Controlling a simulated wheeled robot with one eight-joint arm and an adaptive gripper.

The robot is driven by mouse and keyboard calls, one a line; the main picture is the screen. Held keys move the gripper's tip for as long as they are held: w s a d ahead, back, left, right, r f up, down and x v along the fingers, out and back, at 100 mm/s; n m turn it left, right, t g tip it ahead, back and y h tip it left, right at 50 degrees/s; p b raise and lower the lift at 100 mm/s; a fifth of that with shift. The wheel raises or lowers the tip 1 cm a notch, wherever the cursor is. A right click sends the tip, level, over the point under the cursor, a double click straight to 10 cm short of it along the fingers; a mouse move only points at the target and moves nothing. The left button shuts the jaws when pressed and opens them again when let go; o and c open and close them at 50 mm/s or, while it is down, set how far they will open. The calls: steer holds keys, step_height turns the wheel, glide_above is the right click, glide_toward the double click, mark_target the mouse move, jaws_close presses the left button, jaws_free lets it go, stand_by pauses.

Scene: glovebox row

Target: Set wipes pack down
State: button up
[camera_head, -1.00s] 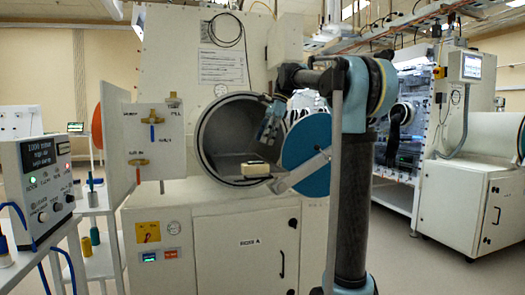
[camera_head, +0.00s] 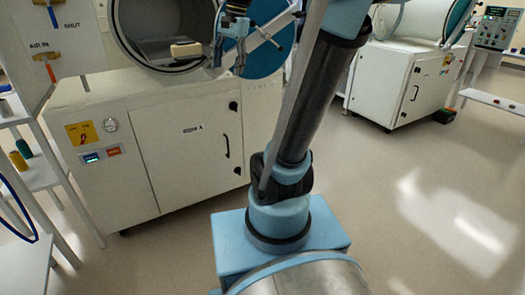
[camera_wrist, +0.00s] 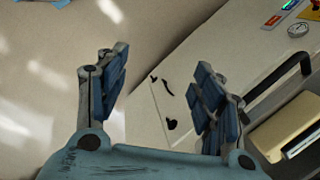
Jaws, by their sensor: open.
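The wipes pack appears to be the pale cream block (camera_head: 186,49) resting at the mouth of the round chamber (camera_head: 128,45). In the wrist view a cream block (camera_wrist: 292,125) with a small white mark shows at the right edge, outside my fingers and partly cut off. My gripper (camera_head: 228,62) points down just right of the block, in front of the round blue door. In the wrist view my gripper (camera_wrist: 160,95) has its fingers wide apart with nothing between them. The floor and cabinet front lie below it.
The open blue chamber door (camera_head: 272,50) is close behind my gripper. The white cabinet (camera_head: 185,140) stands below the chamber. A shelf with small bottles (camera_head: 22,160) is at the left. Floor at the right (camera_head: 420,200) is clear.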

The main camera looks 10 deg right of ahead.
steer(key=s+d+f+n+h, duration=0.1)
steer(key=s+d+f+n, duration=0.3)
steer(key=s+f, duration=0.4)
steer(key=s+d+f+n+t+h, duration=0.1)
steer(key=s+d+f+n, duration=0.2)
steer(key=s+f, duration=0.6)
step_height(320, 180, down, 9)
steer(key=shift+s+d+f+n+t, duration=0.1)
steer(key=shift+s+d+n+t, duration=0.2)
steer(key=shift+d+n, duration=0.15)
steer(key=shift+w+f, duration=0.15)
steer(key=shift+w, duration=0.35)
